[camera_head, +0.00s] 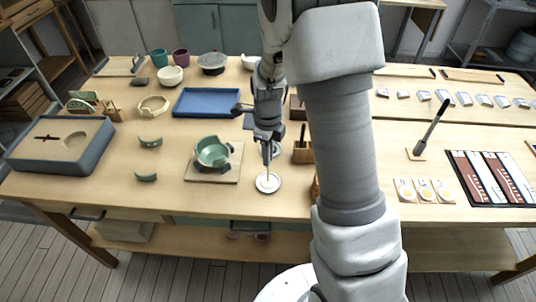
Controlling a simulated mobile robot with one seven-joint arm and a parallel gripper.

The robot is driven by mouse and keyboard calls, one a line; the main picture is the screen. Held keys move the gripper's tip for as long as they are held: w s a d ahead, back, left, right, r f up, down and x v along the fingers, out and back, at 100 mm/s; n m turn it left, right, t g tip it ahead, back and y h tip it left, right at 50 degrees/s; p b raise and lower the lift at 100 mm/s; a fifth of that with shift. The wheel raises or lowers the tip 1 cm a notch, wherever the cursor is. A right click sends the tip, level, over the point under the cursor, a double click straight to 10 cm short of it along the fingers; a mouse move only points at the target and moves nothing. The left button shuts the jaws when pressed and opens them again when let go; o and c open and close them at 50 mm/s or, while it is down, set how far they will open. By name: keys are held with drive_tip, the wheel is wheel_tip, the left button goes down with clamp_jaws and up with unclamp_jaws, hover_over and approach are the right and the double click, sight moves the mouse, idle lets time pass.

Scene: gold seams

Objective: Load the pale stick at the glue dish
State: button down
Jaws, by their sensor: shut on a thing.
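My gripper (267,136) points down over the small white glue dish (268,188), near the front edge of the table. It is shut on the pale stick (267,174), which hangs roughly upright with its lower end at the dish. From this view I cannot tell whether the tip touches the dish's contents. A second pale dish (275,151) is partly hidden behind the gripper.
A green broken bowl (213,152) stands on a wooden board (227,174) to the left, with loose green shards (147,177) beyond. A blue tray (206,102) lies behind. A wooden block (303,152) stands close right. My arm hides the table's middle.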

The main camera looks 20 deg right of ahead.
drive_tip(key=shift+r+p, duration=2.25)
drive_tip(key=shift+r, duration=0.85)
drive_tip(key=shift+f, duration=0.1)
drive_tip(key=n, duration=0.6)
drive_tip(key=shift+s+f+n, duration=0.2)
drive_tip(key=shift+n, duration=0.2)
drive_tip(key=n, duration=1.2)
drive_tip(key=s+f+n, duration=0.1)
drive_tip(key=n, duration=0.6)
